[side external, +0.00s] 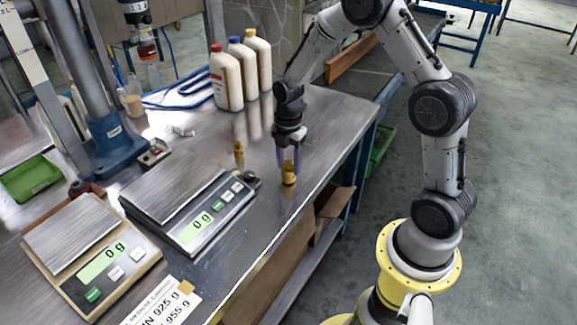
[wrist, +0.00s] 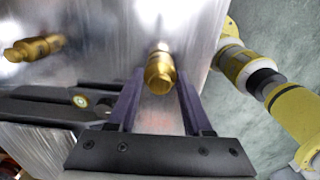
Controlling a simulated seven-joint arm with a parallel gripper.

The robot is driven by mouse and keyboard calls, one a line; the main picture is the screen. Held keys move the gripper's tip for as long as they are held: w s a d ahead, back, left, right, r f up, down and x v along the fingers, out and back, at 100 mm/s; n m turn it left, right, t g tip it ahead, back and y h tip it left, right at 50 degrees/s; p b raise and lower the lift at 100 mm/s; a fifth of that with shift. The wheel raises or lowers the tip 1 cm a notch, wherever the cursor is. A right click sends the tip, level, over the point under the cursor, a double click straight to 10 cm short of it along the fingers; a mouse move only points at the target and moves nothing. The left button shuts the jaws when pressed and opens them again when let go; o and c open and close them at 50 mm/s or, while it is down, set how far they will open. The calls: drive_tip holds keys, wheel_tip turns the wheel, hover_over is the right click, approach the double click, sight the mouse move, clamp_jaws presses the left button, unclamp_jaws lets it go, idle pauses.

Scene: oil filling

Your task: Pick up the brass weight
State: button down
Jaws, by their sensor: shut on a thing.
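A brass weight (side external: 288,174) stands upright on the metal table near its right edge. My gripper (side external: 287,158) points down over it, with the purple fingers on either side of its upper part. In the wrist view the same brass weight (wrist: 160,72) sits between the two finger tips (wrist: 158,88), and the gripper is shut on it. Its base looks to be at the table surface; I cannot tell whether it is lifted. A second brass weight (side external: 239,153) stands to the left, apart from the gripper; it also shows in the wrist view (wrist: 34,48).
Two scales (side external: 188,207) (side external: 90,255), both reading 0 g, stand on the left and front of the table. Several capped bottles (side external: 226,80) stand behind the gripper. A blue stand (side external: 118,152) is at the left. A printed card (side external: 165,303) lies at the front.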

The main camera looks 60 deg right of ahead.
wheel_tip(320, 180, up, 2)
drive_tip(key=shift+w+r, duration=0.15)
drive_tip(key=s+a+r, duration=0.3)
drive_tip(key=s+r, duration=0.7)
drive_tip(key=s, duration=0.4)
drive_tip(key=shift+a, duration=0.25)
drive_tip(key=shift+r, duration=0.15)
